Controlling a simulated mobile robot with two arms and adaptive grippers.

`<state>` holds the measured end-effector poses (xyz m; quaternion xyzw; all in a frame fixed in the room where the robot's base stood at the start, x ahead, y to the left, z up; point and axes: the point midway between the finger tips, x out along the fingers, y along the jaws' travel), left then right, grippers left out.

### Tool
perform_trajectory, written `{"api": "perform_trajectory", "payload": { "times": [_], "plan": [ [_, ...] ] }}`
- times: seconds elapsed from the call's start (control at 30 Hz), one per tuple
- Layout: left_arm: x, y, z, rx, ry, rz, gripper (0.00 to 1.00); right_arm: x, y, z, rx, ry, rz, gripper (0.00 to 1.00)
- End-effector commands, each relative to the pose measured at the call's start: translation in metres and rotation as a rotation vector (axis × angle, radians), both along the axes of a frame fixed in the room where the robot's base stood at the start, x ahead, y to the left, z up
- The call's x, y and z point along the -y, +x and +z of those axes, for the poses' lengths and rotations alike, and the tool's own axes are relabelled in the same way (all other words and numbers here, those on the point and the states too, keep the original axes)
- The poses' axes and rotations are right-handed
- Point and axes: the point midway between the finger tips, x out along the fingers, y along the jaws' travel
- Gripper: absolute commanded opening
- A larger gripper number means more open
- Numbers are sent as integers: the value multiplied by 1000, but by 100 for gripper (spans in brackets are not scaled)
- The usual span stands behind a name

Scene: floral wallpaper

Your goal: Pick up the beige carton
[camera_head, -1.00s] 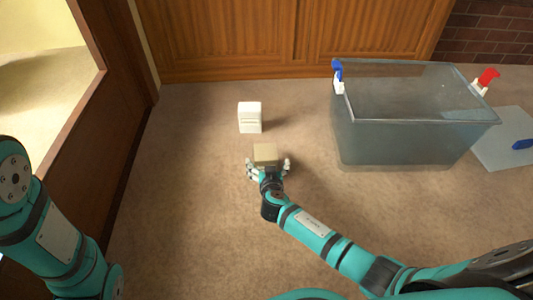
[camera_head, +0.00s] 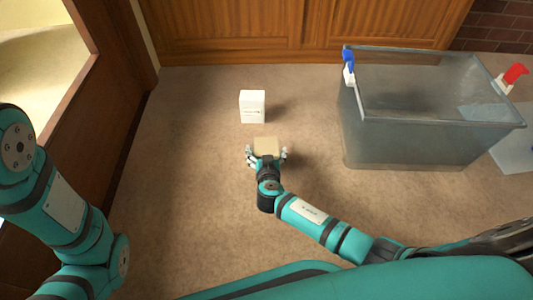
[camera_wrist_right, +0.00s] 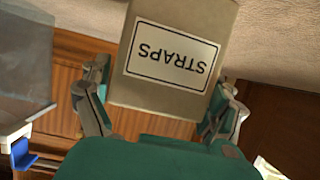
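The beige carton (camera_head: 265,145) is on the carpet near the middle of the head view. In the right wrist view the carton (camera_wrist_right: 180,55) fills the upper middle, with a white label reading "STRAPS" upside down. My right gripper (camera_head: 266,153) is at the carton's near side, its fingers spread to either side of it. In the wrist view, narrow gaps show between the fingers and the carton's sides, so the right gripper (camera_wrist_right: 165,85) looks open around it. My left arm is at the left edge of the head view; its gripper is out of frame.
A white box (camera_head: 252,106) stands just behind the carton. A large translucent bin (camera_head: 400,140) with blue and red clips stands to the right. Wooden cabinet doors (camera_head: 300,30) line the back. Carpet left of the carton is clear.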

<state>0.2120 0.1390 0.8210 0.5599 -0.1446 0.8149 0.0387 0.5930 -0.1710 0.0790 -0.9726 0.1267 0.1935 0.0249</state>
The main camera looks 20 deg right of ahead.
Motion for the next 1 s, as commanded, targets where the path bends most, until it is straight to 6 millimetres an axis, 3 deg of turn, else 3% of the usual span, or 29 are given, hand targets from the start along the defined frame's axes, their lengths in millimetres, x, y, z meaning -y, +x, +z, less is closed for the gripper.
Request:
{"api": "perform_trajectory", "payload": {
  "times": [0.03, 0.37, 1.0],
  "plan": [
    [0, -1, 0, 2, -1, -1, 40, 0, 0, 0, 0, 0, 1, 82],
    [0, 2, 0, -5, -2, 0, 40, 0, 0, 0, 0, 0, 0, 39],
    [1, 6, 5, -12, 0, 1, 40, 3, 5, 7, 3, 3, 1, 37]
  ]
}}
